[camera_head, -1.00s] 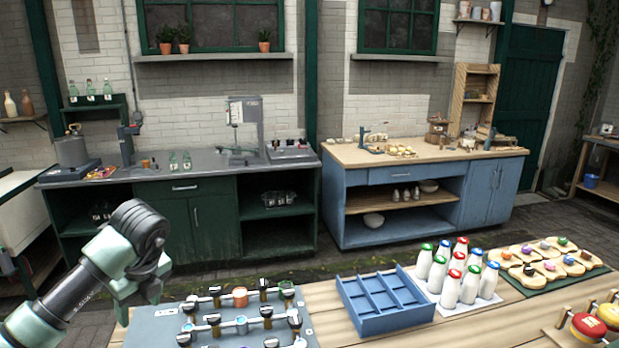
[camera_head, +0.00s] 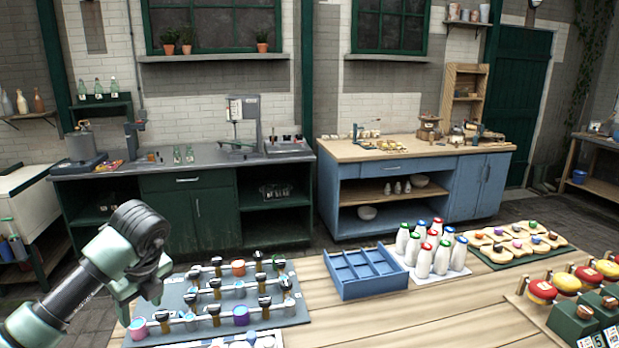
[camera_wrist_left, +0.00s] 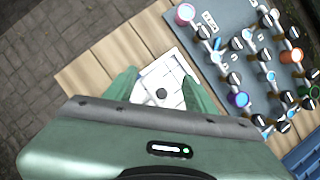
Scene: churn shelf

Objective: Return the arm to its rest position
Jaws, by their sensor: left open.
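My left gripper (camera_head: 140,303) hangs over the left end of the wooden table in the head view, at the end of my bent green-grey arm. In the left wrist view its two green fingers (camera_wrist_left: 160,92) are apart, and nothing is held between them. My right gripper is not in view.
A grey board (camera_head: 282,310) with knobbed rails and small coloured cups lies right of the gripper. A blue divided tray (camera_head: 372,292), white bottles (camera_head: 424,260) and a green mat with bread slices (camera_head: 500,262) stand further right. Stone floor (camera_wrist_left: 40,60) is clear beside the table.

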